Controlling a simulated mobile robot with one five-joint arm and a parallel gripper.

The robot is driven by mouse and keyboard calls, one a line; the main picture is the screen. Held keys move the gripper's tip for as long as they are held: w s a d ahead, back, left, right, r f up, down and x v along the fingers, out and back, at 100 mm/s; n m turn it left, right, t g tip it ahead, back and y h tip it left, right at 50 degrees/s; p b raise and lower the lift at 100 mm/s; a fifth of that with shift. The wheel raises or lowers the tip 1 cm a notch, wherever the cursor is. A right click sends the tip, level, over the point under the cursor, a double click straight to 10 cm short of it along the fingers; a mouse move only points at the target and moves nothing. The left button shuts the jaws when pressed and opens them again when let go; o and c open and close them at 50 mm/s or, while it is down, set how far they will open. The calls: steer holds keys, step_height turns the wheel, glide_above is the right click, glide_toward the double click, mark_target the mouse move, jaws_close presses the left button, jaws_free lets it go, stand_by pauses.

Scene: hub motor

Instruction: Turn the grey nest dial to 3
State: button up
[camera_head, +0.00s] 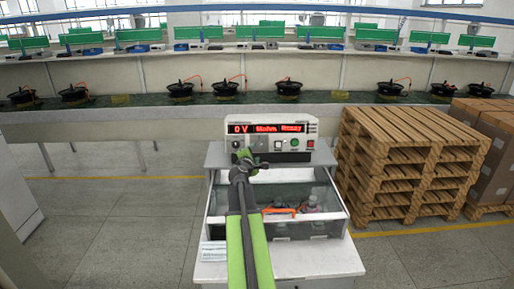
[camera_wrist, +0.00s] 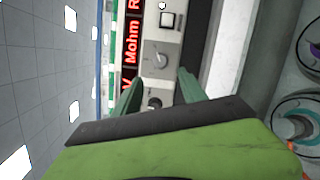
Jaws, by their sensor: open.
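The tester's front panel carries two round dials. In the wrist view one dial with a dark centre (camera_wrist: 155,102) shows between my open fingers, partly hidden behind my gripper's body. A second, grey dial (camera_wrist: 161,60) sits just beyond the fingertips along the panel. I cannot tell for sure which one is the nest dial, and no scale numbers are readable. My gripper (camera_wrist: 159,82) is open and empty, pointing at the panel; contact cannot be judged. In the head view my gripper (camera_head: 249,160) covers part of the panel's lower left.
The tester (camera_head: 312,128) has a red display reading "0V Mohm Ready", a square white button (camera_wrist: 167,20) and a green button (camera_head: 294,143). Below is a clear-sided nest box (camera_head: 335,222) with orange leads inside. Pallets (camera_head: 390,150) stand right; a conveyor with hub motors (camera_head: 289,87) runs behind.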

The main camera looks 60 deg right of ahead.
steer(key=v, duration=0.6)
steer(key=shift+a+p, duration=0.4)
steer(key=shift+s, duration=0.15)
